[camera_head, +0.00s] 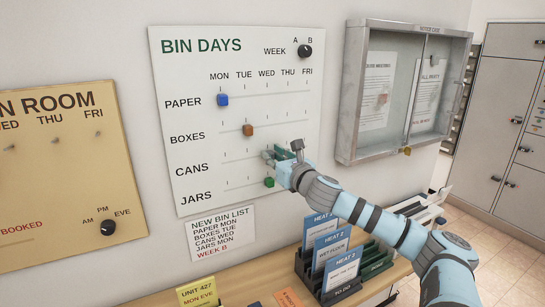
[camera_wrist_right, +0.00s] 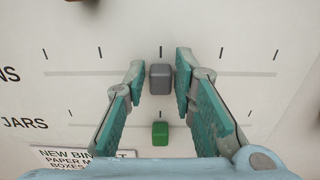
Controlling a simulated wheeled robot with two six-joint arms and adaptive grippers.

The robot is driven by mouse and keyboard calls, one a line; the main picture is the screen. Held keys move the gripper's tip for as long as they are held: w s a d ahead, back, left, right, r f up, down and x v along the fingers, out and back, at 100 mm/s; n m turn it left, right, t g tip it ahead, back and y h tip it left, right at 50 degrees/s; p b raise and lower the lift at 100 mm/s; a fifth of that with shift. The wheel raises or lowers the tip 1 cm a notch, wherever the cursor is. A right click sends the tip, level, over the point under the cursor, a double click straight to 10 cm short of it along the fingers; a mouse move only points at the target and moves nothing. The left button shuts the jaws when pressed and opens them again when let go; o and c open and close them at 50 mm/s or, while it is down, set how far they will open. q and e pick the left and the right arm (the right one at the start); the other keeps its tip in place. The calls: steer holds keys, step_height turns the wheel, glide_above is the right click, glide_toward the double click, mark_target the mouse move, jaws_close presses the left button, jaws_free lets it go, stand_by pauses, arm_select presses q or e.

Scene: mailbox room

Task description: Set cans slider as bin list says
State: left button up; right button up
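The BIN DAYS board (camera_head: 190,65) hangs on the wall. The grey cans slider (camera_wrist_right: 160,77) is at the middle tick of its row, under WED. The bin list (camera_head: 222,233) below the board reads PAPER MON, BOXES TUE, CANS WED, JARS MON, WEEK B. My right gripper (camera_head: 279,154) is at the cans row and largely hides that slider in the head view. In the right wrist view, my right gripper's (camera_wrist_right: 160,72) fingers stand open on both sides of the grey slider, with a small gap at each side. My left gripper is not in view.
The blue paper slider (camera_head: 222,99) is at MON, the brown boxes slider (camera_head: 248,130) at TUE. The green jars slider (camera_wrist_right: 160,133) sits at its middle tick, just below my fingers. A week knob (camera_head: 305,51), a glass notice case (camera_head: 405,90) and blue cards (camera_head: 332,247) are nearby.

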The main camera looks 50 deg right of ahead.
mark_target(268, 116)
steer(key=shift+o, duration=0.8)
steer(key=shift+d, duration=0.15)
steer(key=shift+w+r, duration=0.1)
steer(key=shift+r, duration=0.25)
step_height(268, 116, up, 9)
steer(key=shift+r, duration=0.15)
